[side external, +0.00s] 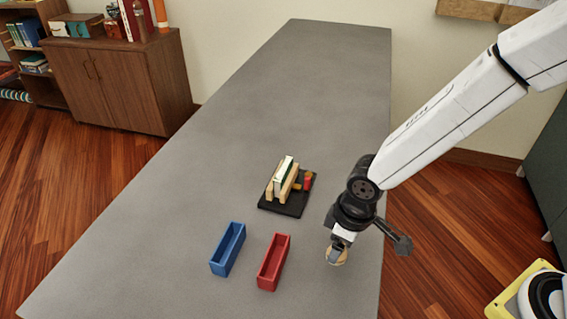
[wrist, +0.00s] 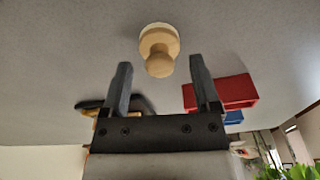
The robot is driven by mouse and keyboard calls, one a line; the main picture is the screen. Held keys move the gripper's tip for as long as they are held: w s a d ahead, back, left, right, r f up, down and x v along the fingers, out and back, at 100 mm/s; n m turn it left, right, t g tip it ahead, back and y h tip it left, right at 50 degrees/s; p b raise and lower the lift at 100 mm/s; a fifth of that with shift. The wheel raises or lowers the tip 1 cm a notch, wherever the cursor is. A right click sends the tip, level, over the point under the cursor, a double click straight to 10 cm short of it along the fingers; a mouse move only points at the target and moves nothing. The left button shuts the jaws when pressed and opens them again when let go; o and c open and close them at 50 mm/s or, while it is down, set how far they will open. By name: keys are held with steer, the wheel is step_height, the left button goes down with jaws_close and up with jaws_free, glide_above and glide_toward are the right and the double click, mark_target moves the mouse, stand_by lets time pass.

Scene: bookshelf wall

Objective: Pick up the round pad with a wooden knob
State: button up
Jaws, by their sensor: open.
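The round pad with a wooden knob (side external: 338,256) is on the grey table near its right edge, directly under my gripper (side external: 341,240), which partly hides it. In the wrist view, the tan knob of the round pad (wrist: 158,58) points toward me, with a pale rim of the pad behind it. My gripper (wrist: 160,68) is open, with one finger on each side of the knob in that view. A gap shows between the knob and each finger. I cannot tell how far down the fingers reach around it.
A red open box (side external: 274,262) and a blue open box (side external: 228,249) stand to the left. Behind them is a black base (side external: 284,208) with a wooden rack, a white-and-green item and a red piece. The far table (side external: 300,80) is clear.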

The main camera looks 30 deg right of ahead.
steer(key=shift+w+f, duration=0.1)
steer(key=shift+f, duration=0.6)
jaws_close()
